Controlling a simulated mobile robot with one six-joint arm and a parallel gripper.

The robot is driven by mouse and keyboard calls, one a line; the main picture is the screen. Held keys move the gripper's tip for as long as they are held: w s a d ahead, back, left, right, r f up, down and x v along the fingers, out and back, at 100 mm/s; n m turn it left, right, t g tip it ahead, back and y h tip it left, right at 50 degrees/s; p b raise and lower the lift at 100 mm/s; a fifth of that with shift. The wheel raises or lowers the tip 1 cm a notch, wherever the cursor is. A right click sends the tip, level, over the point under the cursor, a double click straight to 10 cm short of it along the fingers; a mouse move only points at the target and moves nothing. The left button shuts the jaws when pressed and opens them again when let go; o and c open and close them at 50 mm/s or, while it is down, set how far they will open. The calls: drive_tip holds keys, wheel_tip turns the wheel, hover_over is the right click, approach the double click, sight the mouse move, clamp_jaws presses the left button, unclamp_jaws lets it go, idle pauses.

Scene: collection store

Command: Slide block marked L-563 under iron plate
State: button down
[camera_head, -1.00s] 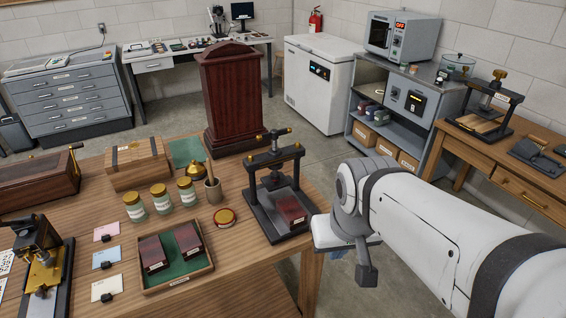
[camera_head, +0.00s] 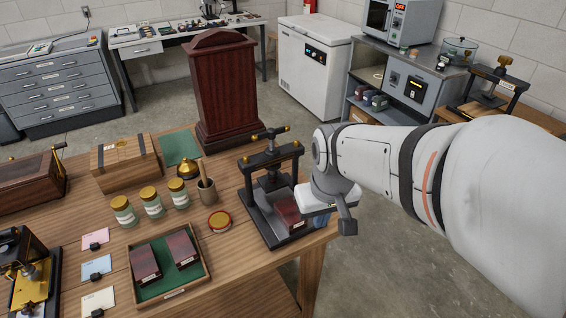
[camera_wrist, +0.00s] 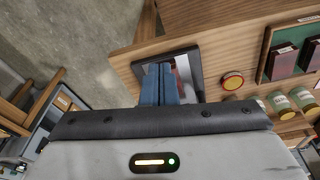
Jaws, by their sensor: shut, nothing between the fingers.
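The small press (camera_head: 268,205) stands at the right end of the wooden table, with a dark frame and a screw on top. A dark red block (camera_head: 290,212) with a pale label lies on the right front part of its base. I cannot read the label, nor tell how far the block reaches under the plate (camera_head: 272,180). My gripper (camera_head: 321,222) is just right of the block, partly hidden by my wrist.
A green-lined tray (camera_head: 207,273) holds two similar dark red blocks. The table's right edge is close to my gripper; open floor lies beyond.

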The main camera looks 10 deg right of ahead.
sight(290, 215)
drive_tip(key=w+f+p, duration=0.1)
drive_tip(key=w+f, duration=0.2)
drive_tip(key=f, duration=0.2)
drive_tip(key=w+f+n+g+p, duration=0.1)
drive_tip(key=w+f+p, duration=0.1)
drive_tip(key=w+f, duration=0.2)
drive_tip(key=w+f+n+g+p, duration=0.1)
drive_tip(key=w+f, duration=0.2)
drive_tip(key=f, duration=0.5)
drive_tip(key=shift+w+a, duration=0.2)
drive_tip(key=shift+a, duration=0.05)
drive_tip(key=shift+w+a, duration=0.1)
drive_tip(key=shift+w, duration=0.25)
